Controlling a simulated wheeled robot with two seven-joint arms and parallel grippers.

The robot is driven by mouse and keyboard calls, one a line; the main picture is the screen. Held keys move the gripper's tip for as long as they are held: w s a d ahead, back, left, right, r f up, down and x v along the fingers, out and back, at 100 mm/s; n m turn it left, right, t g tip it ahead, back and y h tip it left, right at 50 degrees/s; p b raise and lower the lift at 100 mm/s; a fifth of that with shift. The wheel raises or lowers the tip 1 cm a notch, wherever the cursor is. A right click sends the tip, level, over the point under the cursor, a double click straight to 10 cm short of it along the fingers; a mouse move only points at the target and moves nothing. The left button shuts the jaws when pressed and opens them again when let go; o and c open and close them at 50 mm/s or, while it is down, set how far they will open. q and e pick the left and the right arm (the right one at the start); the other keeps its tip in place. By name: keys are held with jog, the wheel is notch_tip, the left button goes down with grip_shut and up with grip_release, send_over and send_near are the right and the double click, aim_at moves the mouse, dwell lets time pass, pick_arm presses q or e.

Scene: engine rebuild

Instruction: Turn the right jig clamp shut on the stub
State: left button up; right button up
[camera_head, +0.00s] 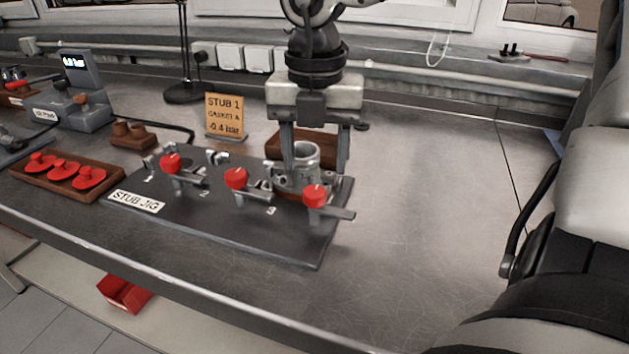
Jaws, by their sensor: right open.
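The stub (302,155) is a grey metal tube standing upright at the right end of the black stub jig (225,228). The right jig clamp (315,196) has a red knob just in front of the stub. Its flat metal bar (338,213) points right, past the jig's edge, and does not appear to lie over the stub. My right gripper (315,165) points down from above, open, with one finger on each side of the stub's upper part. I cannot tell whether the fingers touch it. My left gripper is not in view.
Two more red-knobbed clamps (235,179) (170,163) stand left on the jig. A wooden tray (110,188) with red knobs lies at left. A wooden box (272,147) and a sign (224,116) stand behind. The table is clear to the right.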

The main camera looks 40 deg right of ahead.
aim_at(315, 191)
notch_tip(315, 191, down, 5)
jog(key=shift+f, duration=0.15)
jog(key=c, duration=1)
